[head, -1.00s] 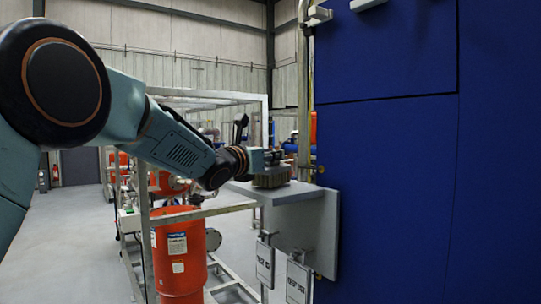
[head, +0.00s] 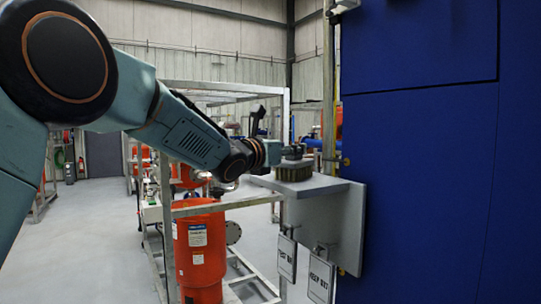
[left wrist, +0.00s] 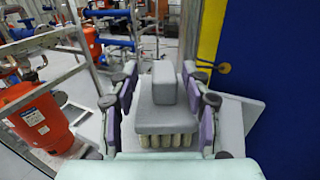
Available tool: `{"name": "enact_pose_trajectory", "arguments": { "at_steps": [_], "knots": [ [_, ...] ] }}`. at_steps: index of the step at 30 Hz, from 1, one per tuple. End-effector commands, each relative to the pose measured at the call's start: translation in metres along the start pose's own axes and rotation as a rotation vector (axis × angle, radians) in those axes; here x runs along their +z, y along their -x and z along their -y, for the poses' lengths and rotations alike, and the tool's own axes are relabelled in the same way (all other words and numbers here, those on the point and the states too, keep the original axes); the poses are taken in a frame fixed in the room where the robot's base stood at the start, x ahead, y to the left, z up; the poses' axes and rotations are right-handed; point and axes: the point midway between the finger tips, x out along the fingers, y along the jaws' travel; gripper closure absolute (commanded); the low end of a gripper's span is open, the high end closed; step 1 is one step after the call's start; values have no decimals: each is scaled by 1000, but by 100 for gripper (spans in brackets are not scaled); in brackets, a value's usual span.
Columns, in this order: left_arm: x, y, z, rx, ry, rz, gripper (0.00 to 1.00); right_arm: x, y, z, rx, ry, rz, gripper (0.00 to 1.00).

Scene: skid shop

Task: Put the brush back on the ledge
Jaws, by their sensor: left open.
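The brush (head: 293,172) has a grey block body with a raised grip and pale bristles pointing down. In the head view it stands upright near the outer end of the grey ledge (head: 328,186), its bristles appearing to touch the top. In the left wrist view the brush (left wrist: 167,118) sits between my fingers, and part of the ledge (left wrist: 238,112) shows at right. My left gripper (head: 290,152) is open, with its fingers (left wrist: 162,85) on either side of the raised grip. Whether they touch it is unclear. My right gripper is in neither view.
A tall blue panel (head: 420,180) rises beside the ledge at right. Tags (head: 287,258) hang below the ledge. An orange tank (head: 201,250) and a pale metal frame (head: 225,204) stand to the left and behind. Open floor (head: 100,245) lies at left.

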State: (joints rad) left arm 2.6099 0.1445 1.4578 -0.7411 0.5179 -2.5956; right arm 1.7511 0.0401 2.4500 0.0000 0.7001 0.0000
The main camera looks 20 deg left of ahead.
Motion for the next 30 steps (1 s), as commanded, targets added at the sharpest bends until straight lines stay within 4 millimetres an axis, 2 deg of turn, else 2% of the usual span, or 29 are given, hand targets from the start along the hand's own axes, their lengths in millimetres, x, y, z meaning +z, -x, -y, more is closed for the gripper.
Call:
{"name": "enact_pose_trajectory", "arguments": {
  "at_steps": [1, 3, 15, 21, 30],
  "knots": [
    [-5, 10, 0, 0, 2, 1, 52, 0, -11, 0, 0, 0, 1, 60],
    [-6, 22, 0, 0, 2, 1, 52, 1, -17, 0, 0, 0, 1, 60],
    [-5, 86, 0, 0, 3, 1, 52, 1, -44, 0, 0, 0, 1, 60],
    [-4, 99, 0, -1, 0, -1, 52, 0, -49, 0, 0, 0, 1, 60],
    [-3, 101, 0, -1, 0, -2, 52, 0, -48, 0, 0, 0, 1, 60]
  ]
}}
